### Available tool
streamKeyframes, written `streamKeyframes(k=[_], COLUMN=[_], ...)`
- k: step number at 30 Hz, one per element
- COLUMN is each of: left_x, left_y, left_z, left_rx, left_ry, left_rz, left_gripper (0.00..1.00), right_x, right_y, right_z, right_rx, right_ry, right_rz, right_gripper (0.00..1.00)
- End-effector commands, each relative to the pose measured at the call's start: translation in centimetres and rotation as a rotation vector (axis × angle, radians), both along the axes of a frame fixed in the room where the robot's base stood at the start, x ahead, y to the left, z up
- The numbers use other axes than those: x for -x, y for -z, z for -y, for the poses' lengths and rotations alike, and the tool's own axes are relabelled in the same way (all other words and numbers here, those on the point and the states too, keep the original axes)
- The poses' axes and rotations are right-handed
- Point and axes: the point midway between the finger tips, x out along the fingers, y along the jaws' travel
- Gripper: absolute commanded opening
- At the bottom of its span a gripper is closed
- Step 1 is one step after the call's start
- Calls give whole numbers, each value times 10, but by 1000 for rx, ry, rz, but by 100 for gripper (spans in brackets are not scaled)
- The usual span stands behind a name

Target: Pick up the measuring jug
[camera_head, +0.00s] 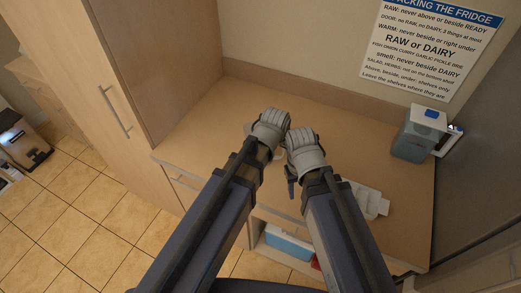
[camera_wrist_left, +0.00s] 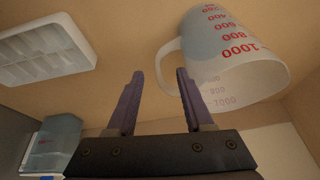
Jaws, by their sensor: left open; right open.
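The measuring jug (camera_wrist_left: 235,60) is a translucent white cup with red volume numbers, at the upper right of the left wrist view. Its handle (camera_wrist_left: 160,62) faces the fingers. My left gripper (camera_wrist_left: 160,78) is open, with its fingers close to the handle and the right finger overlapping it in the picture; I cannot tell whether they touch. In the head view my left gripper (camera_head: 270,126) is over the counter and the jug is mostly hidden there. My right gripper (camera_head: 303,152) is beside it, lower and to the right; its fingers are largely hidden.
The counter (camera_head: 215,115) is bare to the left. A white compartment tray (camera_head: 370,199) lies at right, and a grey-blue container with a blue top (camera_head: 421,133) stands near the back right. A tall cabinet (camera_head: 150,45) stands at left. A blue box (camera_head: 288,243) sits below.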

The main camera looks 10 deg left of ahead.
Motion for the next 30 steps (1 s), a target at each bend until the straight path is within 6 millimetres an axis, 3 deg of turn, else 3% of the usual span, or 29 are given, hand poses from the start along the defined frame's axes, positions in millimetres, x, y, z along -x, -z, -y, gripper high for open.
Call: streamKeyframes(k=[8, 18, 27, 30], left_x=[-4, -20, -21, -21], left_y=[9, 46, 46, 46], left_z=[1, 5, 6, 6], left_rx=[0, 0, 0, 0], left_ry=[0, 0, 0, 0], left_rz=[0, 0, 0, 0], left_gripper=[52, 52, 52, 41], right_x=[0, 0, 0, 0], right_y=[9, 46, 46, 46], right_z=[0, 0, 0, 0], right_rx=[0, 0, 0, 0], right_ry=[0, 2, 2, 2], right_rz=[0, 0, 0, 0], right_gripper=[50, 50, 50, 50])
